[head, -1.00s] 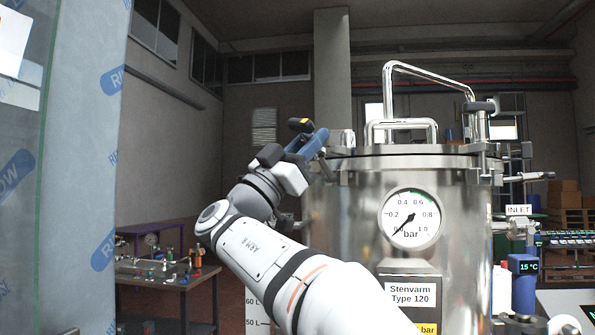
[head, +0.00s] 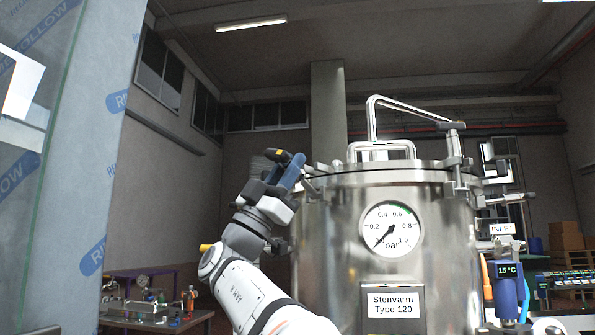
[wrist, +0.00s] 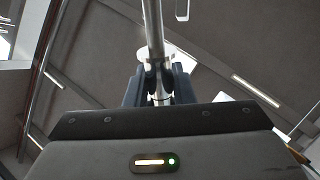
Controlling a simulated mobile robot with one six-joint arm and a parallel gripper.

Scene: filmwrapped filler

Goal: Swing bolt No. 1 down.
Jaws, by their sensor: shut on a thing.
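My gripper (head: 298,165) is at the left edge of the steel vessel's lid (head: 400,164). In the wrist view my blue fingers (wrist: 158,85) are shut on a shiny round metal rod (wrist: 153,30), which I take to be the swing bolt. A pale round disc shows behind the rod near the fingertips. No number is readable on the bolt, and its lower end is hidden by my gripper. In the head view the bolt is mostly hidden by my fingers. The vessel (head: 335,245) has a gauge (head: 391,229) with its needle near 0.
Another clamp bolt (head: 455,165) stands upright at the lid's right front, with a side fitting (head: 515,198) beyond it. A bent tube handle (head: 372,120) rises over the lid. A film-wrapped panel (head: 75,200) stands at the left. A low bench (head: 160,320) is behind my arm.

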